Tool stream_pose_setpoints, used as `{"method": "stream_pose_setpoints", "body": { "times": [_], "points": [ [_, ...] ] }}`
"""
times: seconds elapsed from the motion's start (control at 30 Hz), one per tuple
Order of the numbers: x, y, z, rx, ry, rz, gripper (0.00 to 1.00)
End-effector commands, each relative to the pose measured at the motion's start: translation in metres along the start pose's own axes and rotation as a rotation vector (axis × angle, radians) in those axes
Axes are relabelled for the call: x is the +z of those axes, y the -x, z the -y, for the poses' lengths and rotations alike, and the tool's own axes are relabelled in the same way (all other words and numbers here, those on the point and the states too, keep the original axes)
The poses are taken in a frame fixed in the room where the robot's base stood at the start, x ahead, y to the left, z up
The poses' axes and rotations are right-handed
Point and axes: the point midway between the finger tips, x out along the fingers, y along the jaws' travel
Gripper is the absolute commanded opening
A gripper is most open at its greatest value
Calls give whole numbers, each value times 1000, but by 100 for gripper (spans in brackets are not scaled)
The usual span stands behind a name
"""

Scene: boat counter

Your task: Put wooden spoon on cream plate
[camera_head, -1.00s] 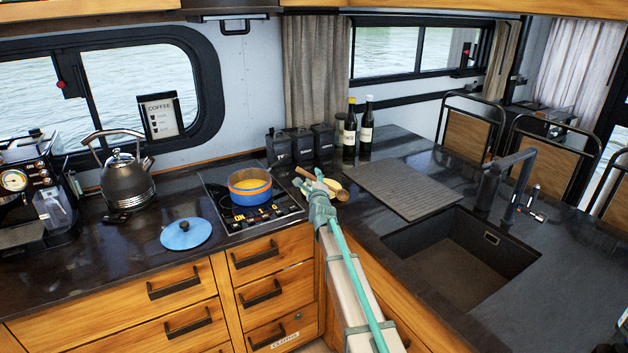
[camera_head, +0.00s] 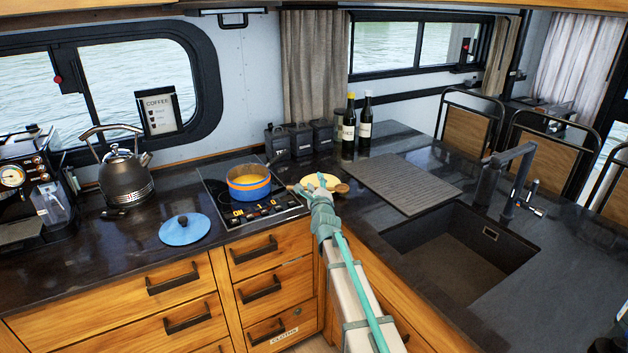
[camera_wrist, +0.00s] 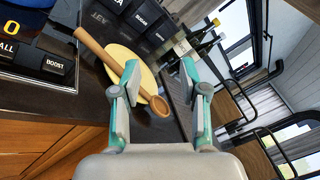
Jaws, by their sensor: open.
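The cream plate (camera_head: 313,180) is on the dark counter just right of the hob, partly hidden by my arm. It also shows in the wrist view (camera_wrist: 120,56). The wooden spoon (camera_wrist: 103,52) lies across the plate, its handle past one edge and its bowl (camera_wrist: 160,106) past the opposite edge. In the head view the spoon's bowl (camera_head: 341,188) shows at the plate's right side. My gripper (camera_wrist: 160,72) is open and empty, its fingers apart at the near side of the plate. In the head view my gripper (camera_head: 321,196) is in front of the plate.
A blue-orange pot (camera_head: 249,186) sits on the hob, with a blue lid (camera_head: 185,230) to its left. Black canisters (camera_head: 301,140) and dark bottles (camera_head: 365,122) stand behind the plate. A drying mat (camera_head: 403,183) and sink (camera_head: 460,250) are to the right.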

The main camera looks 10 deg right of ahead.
Motion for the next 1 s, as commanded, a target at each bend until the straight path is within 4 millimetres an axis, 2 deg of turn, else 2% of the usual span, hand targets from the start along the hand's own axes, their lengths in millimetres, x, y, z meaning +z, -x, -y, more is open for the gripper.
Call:
{"method": "stream_pose_setpoints", "body": {
  "times": [0.03,0.13,0.37,0.47,0.57,0.67,0.73,0.8,0.87,0.9,0.97,1.0],
  "points": [
    [-1,13,-1,0,1,1,44],
    [0,25,-1,0,-1,0,44],
    [0,36,-1,2,2,-1,44],
    [-8,40,-12,27,30,-10,44],
    [-28,52,-43,104,110,-37,44],
    [-63,77,-95,241,252,-70,44],
    [-93,104,-138,368,376,-88,44],
    [-126,138,-184,513,506,-95,44],
    [-152,171,-220,642,616,-89,44],
    [-169,195,-242,728,685,-78,44],
    [-194,234,-273,861,785,-53,44],
    [-210,262,-292,951,849,-29,44]
  ]
}}
